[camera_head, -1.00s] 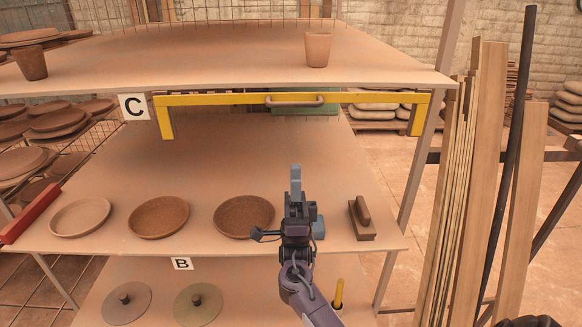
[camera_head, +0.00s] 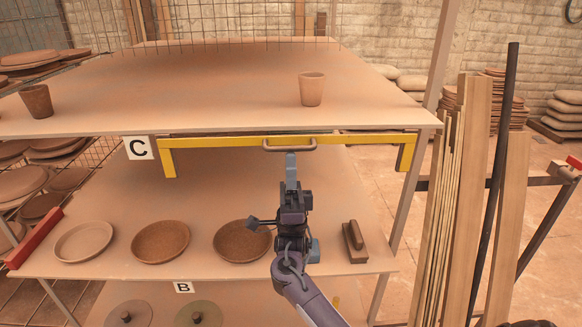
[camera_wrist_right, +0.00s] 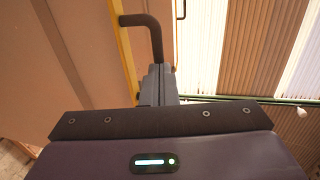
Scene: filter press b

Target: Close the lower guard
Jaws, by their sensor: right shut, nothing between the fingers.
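The lower guard is a yellow bar frame (camera_head: 215,143) below the front edge of the upper shelf, by the sign C, with short legs hanging at both ends. Its handle (camera_head: 275,149) is a brown-grey pull at the middle of the bar. My right gripper (camera_head: 291,158) is shut and empty, pointing up with its tip just below the handle in the head view. In the right wrist view the handle (camera_wrist_right: 150,25) shows as a dark bent bar just beyond the fingers (camera_wrist_right: 158,78). I cannot tell whether they touch. My left gripper is not in view.
The upper shelf (camera_head: 200,110) carries two clay cups. Below it, the middle shelf (camera_head: 330,215) holds several clay plates and a wooden float (camera_head: 354,242) to the right of my arm. Tall planks (camera_head: 470,180) and a dark pole stand at the right.

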